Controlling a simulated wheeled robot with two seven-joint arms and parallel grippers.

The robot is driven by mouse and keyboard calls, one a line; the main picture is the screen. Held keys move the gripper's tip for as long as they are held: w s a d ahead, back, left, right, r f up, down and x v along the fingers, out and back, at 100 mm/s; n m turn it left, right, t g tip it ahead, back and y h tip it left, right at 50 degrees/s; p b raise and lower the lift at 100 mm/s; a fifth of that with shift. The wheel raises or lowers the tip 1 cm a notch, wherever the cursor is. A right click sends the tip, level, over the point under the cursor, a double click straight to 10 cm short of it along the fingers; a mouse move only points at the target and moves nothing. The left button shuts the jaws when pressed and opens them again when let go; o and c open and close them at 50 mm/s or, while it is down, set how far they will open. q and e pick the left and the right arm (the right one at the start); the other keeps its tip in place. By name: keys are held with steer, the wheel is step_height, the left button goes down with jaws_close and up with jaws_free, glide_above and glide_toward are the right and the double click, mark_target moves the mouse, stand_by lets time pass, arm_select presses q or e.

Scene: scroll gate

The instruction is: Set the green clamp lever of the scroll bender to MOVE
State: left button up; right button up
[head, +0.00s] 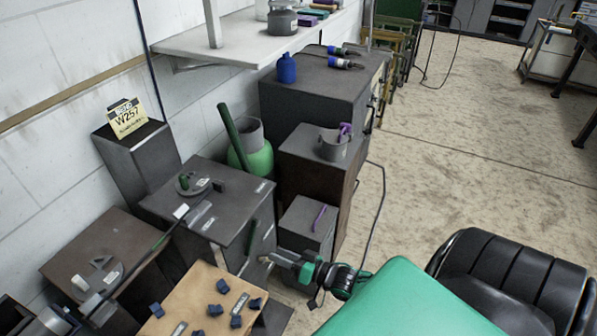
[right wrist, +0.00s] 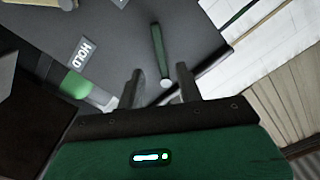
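The green clamp lever (head: 250,237) is a slim bar on the front face of the dark grey scroll bender block (head: 225,232). In the right wrist view the lever (right wrist: 157,50) has a pale round end, pointing toward my gripper. A label reading HOLD (right wrist: 83,52) lies left of it. Another pale label at the top edge is cut off and unreadable. My right gripper (head: 268,259) is just in front of that face. Its two fingers (right wrist: 160,78) are apart, with the lever's end just ahead of and between them. I cannot see any contact. My left gripper is not in view.
A low grey box (head: 303,225) with a purple bar stands right of the block. A wooden board (head: 205,285) with several blue pieces is in front. A long rod (head: 135,267) slants across the lower left. Open floor (head: 450,150) is to the right.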

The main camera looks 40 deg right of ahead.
steer(key=shift+v, duration=2.8)
